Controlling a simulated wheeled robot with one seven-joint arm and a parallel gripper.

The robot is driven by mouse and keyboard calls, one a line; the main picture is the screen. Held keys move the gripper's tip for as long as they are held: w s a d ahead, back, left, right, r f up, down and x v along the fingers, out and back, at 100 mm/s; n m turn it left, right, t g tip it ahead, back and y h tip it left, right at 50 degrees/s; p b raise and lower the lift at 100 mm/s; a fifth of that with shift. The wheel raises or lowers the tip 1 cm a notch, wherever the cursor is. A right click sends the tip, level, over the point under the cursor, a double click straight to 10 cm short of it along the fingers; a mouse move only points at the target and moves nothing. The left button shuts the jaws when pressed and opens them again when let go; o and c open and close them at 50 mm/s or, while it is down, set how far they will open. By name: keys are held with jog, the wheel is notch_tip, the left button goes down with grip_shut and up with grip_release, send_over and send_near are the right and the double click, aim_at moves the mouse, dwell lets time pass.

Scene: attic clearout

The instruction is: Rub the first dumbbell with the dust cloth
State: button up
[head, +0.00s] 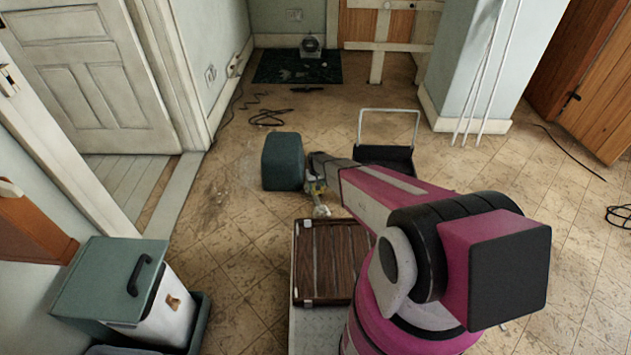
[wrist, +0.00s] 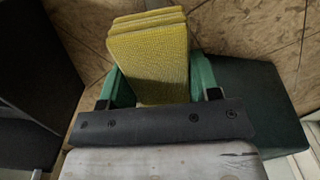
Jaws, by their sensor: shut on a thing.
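My gripper (wrist: 158,85) is shut on the yellow dust cloth (wrist: 148,45), a folded, layered pad with a woven texture. The cloth sticks out beyond the green fingers, over the tan floor in the wrist view. I cannot make out a dumbbell for certain in either view.
The dark teal box (head: 283,162) stands close left of my gripper. A black trolley (head: 385,156) with a raised handle is behind it to the right. A brown slatted case (head: 325,262) lies nearer. A bin (head: 165,305) stands at lower left. Cables (head: 268,117) lie on the floor.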

jog(key=shift+r, duration=1.35)
